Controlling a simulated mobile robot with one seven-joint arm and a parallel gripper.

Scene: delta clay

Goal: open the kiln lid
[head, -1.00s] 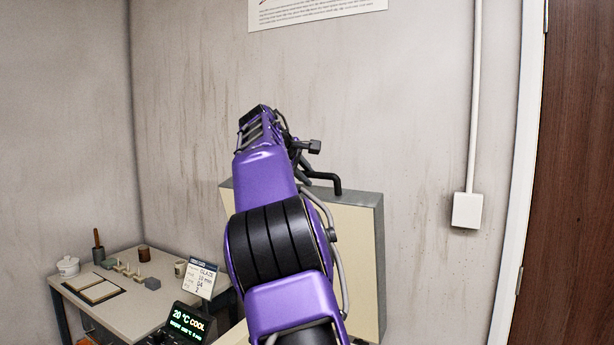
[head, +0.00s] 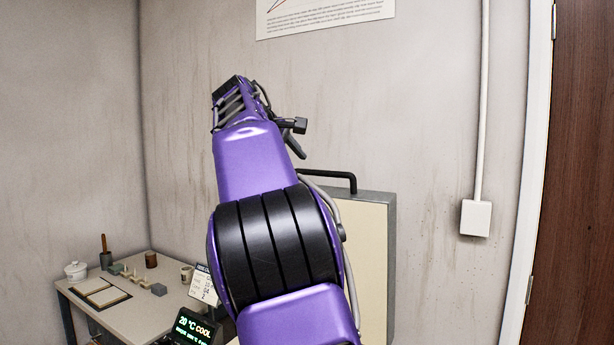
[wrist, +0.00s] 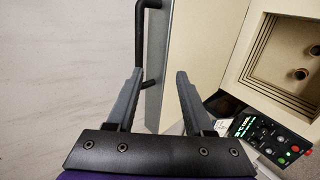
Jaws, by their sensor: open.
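The kiln lid (head: 372,270) stands raised and upright, a cream panel with a grey edge. Its black bar handle (head: 338,175) is on the top edge. In the wrist view the lid (wrist: 205,35) shows its cream inner face, and the handle (wrist: 139,42) runs along its grey edge. The kiln's square chamber (wrist: 285,55) is uncovered at the right. My gripper (wrist: 160,75) is open and empty. One end of the handle shows between its fingers in the picture; the bar seems to lie beyond them. In the head view my purple arm hides much of the lid and kiln.
The kiln's control panel (head: 185,328) reads 20 °C COOL. A side table (head: 140,318) at the left holds a white pot (head: 76,271), cups and small pieces. A wall box with conduit (head: 475,217) and a brown door (head: 585,190) are at the right.

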